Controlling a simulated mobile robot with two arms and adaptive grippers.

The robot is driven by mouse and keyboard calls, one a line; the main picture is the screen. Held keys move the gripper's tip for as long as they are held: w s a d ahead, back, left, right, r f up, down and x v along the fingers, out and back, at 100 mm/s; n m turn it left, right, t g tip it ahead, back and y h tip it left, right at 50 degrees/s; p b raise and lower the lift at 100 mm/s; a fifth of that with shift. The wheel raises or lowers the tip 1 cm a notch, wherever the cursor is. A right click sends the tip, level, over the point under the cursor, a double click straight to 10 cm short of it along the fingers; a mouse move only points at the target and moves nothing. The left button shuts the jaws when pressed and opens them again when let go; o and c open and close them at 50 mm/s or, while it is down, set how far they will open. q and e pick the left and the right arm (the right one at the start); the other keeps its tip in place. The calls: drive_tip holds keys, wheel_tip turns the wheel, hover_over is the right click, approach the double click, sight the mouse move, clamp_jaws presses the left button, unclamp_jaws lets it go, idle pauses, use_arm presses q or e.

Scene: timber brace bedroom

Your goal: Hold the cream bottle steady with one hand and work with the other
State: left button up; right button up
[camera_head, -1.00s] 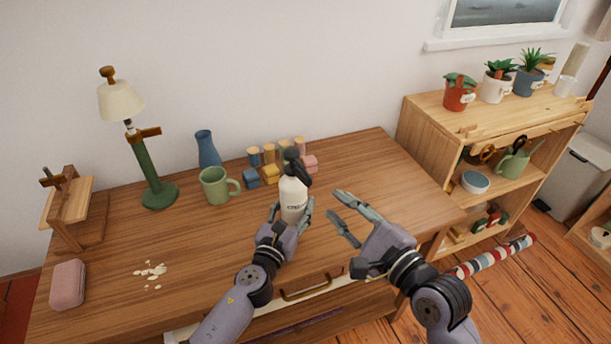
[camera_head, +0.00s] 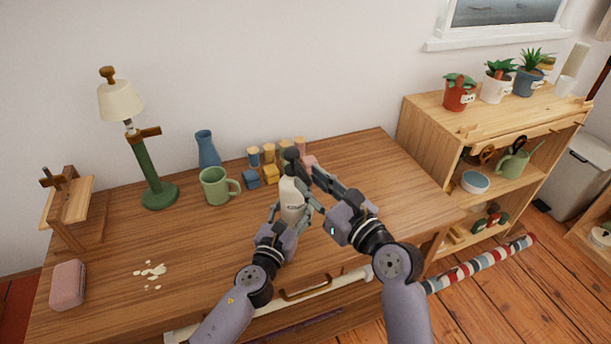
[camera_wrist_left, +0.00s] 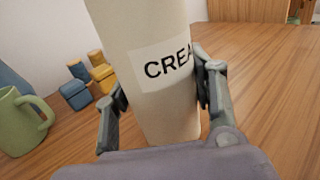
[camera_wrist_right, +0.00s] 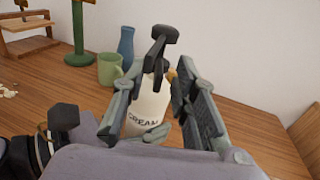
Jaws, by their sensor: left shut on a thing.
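The cream bottle (camera_head: 294,200) stands upright near the middle of the wooden desk (camera_head: 380,170). It is white with a black pump top (camera_head: 291,156), and its label shows in the left wrist view (camera_wrist_left: 165,65). My left gripper (camera_head: 293,214) is shut around the bottle's lower body, one finger on each side. My right gripper (camera_head: 318,173) is at pump height, just right of the bottle. In the right wrist view its fingers (camera_wrist_right: 168,68) are apart, with the pump top between or just beyond them. I cannot tell whether they touch it.
A green mug (camera_head: 215,187), a blue vase (camera_head: 207,150) and several small coloured blocks (camera_head: 270,174) stand behind and left of the bottle. A green lamp (camera_head: 146,165), white scraps (camera_head: 152,270) and a pink case (camera_head: 68,285) are farther left. The desk's right side is clear.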

sight(298, 174)
drive_tip(key=shift+x, duration=1.3)
drive_tip(key=shift+c, duration=0.3)
clamp_jaws()
